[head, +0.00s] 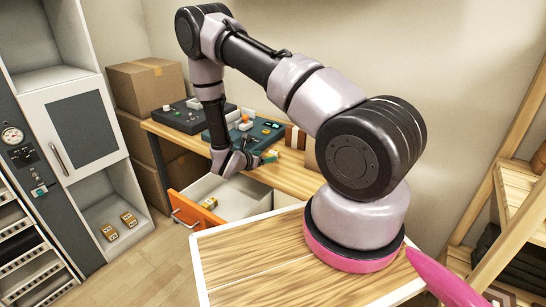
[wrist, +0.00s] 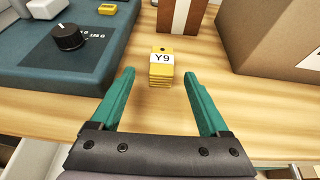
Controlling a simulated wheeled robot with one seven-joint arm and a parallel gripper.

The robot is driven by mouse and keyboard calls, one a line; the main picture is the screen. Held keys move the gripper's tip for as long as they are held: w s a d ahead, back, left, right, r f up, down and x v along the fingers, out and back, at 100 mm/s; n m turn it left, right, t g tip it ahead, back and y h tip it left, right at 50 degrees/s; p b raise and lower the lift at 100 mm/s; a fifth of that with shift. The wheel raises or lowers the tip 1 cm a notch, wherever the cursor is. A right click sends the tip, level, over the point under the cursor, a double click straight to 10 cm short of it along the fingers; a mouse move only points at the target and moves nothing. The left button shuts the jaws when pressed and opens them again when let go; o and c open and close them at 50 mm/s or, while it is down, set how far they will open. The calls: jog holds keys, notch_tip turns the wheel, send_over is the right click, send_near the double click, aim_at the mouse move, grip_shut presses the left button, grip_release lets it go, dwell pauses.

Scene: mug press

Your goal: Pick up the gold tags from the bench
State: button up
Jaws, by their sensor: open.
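The gold tags lie in a small neat stack (wrist: 161,72) on the wooden bench (wrist: 230,105), with a white label reading "Y9" on the front. My gripper (wrist: 159,76) is open, its two teal fingers apart with one on each side of the stack's near end. The fingers appear not to touch the tags, and nothing is held. In the head view my gripper (head: 262,160) hangs low over the bench edge, and its fingers partly hide the tags.
A blue control panel (wrist: 40,60) with a black knob stands left of the tags. A brown box with a white stripe (wrist: 182,15) is behind, and a cardboard box (wrist: 265,40) to the right. An orange-fronted drawer (head: 195,212) is open below. Gold blocks (head: 128,219) lie in the left cabinet.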

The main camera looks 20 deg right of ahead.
aim_at(270, 155)
jog(key=x, duration=0.5)
jog(key=shift+w+d+f, duration=0.15)
jog(key=shift+d, duration=0.2)
grip_shut()
